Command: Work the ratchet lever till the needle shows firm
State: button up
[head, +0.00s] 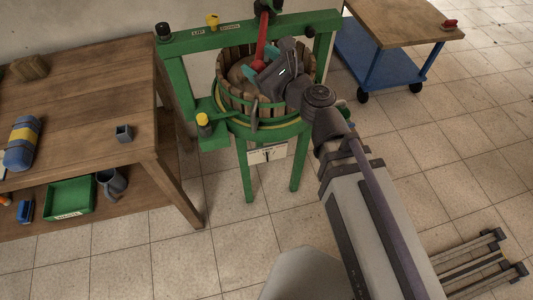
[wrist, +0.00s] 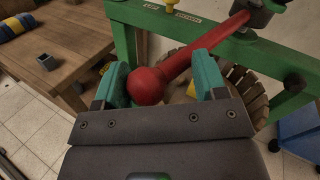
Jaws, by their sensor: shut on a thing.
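A green-framed press (head: 180,85) with a slatted wooden basket (head: 232,95) stands in the middle of the head view. Its red ratchet lever (head: 261,38) slopes from the dark hub at the top of the frame down to my gripper (head: 252,72). In the wrist view, the round red knob (wrist: 146,86) at the lever's end is between the teal fingers of my gripper (wrist: 160,82), which is shut on it. A yellow selector (head: 212,19) sits on the crossbeam by labels; the wrist view reads "UP" and "DOWN" there. I cannot make out a gauge needle in either view.
A wooden workbench (head: 85,110) at left carries a blue-yellow roll (head: 22,142) and a small grey cup (head: 124,133). A green bin (head: 70,198) and grey mug (head: 111,183) are on its lower shelf. A blue wheeled cart (head: 385,58) stands behind right.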

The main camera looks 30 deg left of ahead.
jog(key=w+d, duration=0.1)
jog(key=d, duration=0.1)
jog(key=w+d, duration=0.1)
jog(key=d, duration=0.1)
jog(key=shift+w, duration=0.35)
jog(key=shift+c, duration=0.9)
jog(key=shift+w+d+f, duration=0.15)
jog(key=shift+w+d, duration=2.35)
jog(key=shift+c, duration=1.4)
jog(key=w, duration=0.1)
jog(key=w+d, duration=0.2)
jog(key=shift+w, duration=0.35)
jog(key=shift+c, duration=0.3)
jog(key=shift+s, duration=0.1)
